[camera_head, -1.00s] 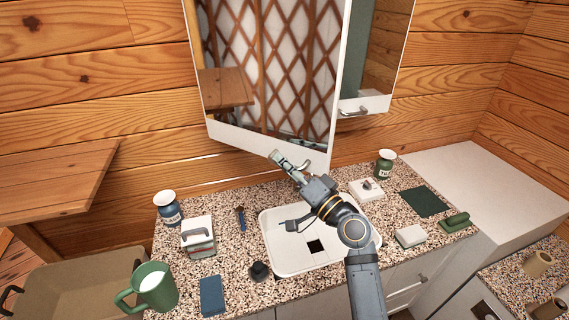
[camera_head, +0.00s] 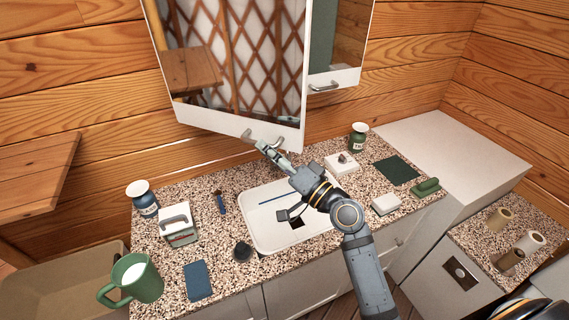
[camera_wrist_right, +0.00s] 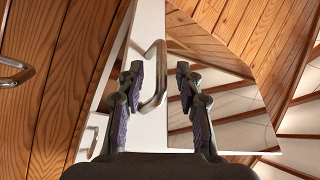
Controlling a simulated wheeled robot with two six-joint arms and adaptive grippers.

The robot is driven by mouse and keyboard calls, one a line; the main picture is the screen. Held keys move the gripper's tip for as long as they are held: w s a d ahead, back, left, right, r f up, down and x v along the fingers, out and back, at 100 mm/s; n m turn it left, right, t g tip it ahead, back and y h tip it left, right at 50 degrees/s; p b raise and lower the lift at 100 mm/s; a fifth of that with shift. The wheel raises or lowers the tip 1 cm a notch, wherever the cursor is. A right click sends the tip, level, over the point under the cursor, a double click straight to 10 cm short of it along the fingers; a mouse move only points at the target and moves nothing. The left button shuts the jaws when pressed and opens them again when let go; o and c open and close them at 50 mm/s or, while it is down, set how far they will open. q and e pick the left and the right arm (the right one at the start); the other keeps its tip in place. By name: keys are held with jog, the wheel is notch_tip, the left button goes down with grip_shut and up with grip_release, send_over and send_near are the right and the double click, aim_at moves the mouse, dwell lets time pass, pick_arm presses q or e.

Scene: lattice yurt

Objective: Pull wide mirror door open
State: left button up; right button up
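The wide mirror door (camera_head: 235,60) has a white frame and hangs above the counter, reflecting a lattice wall. It stands angled out, its lower edge nearer me than the narrow door's. Its metal handle (camera_head: 247,134) is on the lower white strip, partly hidden by my right gripper (camera_head: 266,147). A gap shows on the right side, so I see no firm grip. My left gripper is out of view.
A narrow mirror door (camera_head: 337,77) with its own handle is at the right. Below, the speckled counter holds a white basin (camera_head: 262,232), a green mug (camera_head: 138,279), a blue-white jar (camera_head: 143,198), a green jar (camera_head: 357,138) and several small items.

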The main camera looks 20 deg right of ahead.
jog(key=v, duration=0.8)
jog(key=shift+r, duration=0.1)
